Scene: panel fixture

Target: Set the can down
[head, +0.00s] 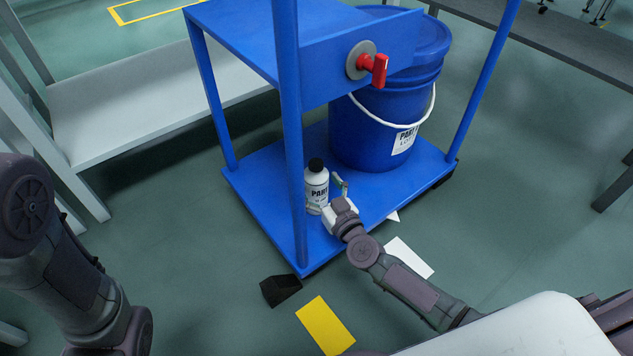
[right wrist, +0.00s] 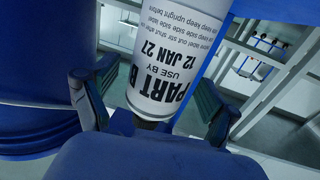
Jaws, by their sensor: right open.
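The can (head: 316,188) is white with a black cap and a "PART" label. It stands upright on the blue lower shelf (head: 262,200) of a cart, just behind the cart's front post. My right gripper (head: 327,196) is open, with one finger on each side of the can. In the right wrist view the can (right wrist: 172,50) shows upside down between the spread fingers (right wrist: 158,85), with visible gaps on both sides. Its cap is mostly hidden there. My left arm shows at the left of the head view, but its gripper does not.
A blue bucket (head: 372,125) with a white handle stands behind the can on the same shelf. A red valve handle (head: 376,68) sits on the panel above. The blue front post (head: 291,130) rises close to the can. A yellow sheet (head: 325,326) lies on the floor.

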